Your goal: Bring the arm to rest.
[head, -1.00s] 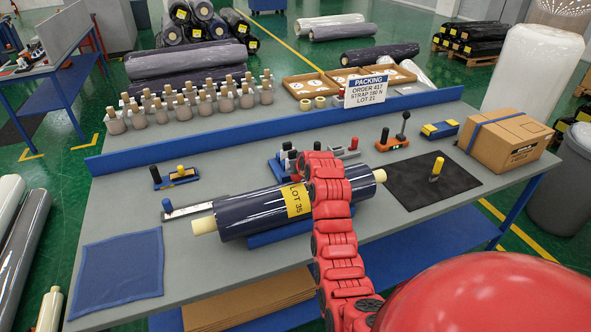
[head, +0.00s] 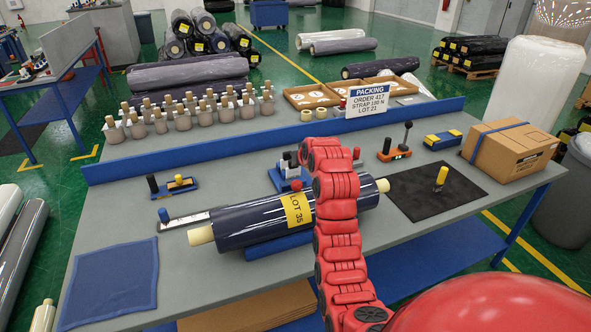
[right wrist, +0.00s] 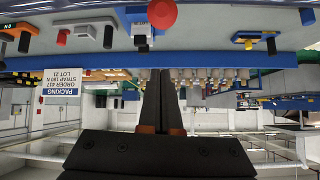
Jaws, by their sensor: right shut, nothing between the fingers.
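My right arm, in red links, rises over the near edge of the workbench (head: 195,270) in the head view. Its upper end bends in front of the wrapped roll and hides part of it. In the right wrist view, which looks upside down, my right gripper (right wrist: 171,78) shows its dark fingers together with nothing between them. The dark roll (head: 255,223) has a yellow LOT 35 label and lies on a blue cradle, apart from the fingers in the wrist view. My left gripper is in neither view.
A blue rail (head: 230,150) crosses the bench, with pale bottles (head: 182,118) and a packing sign (head: 367,100) behind it. A black mat (head: 425,195) and a cardboard box (head: 510,150) are at right. A blue cloth (head: 110,283) lies front left. Small hand tools stand between.

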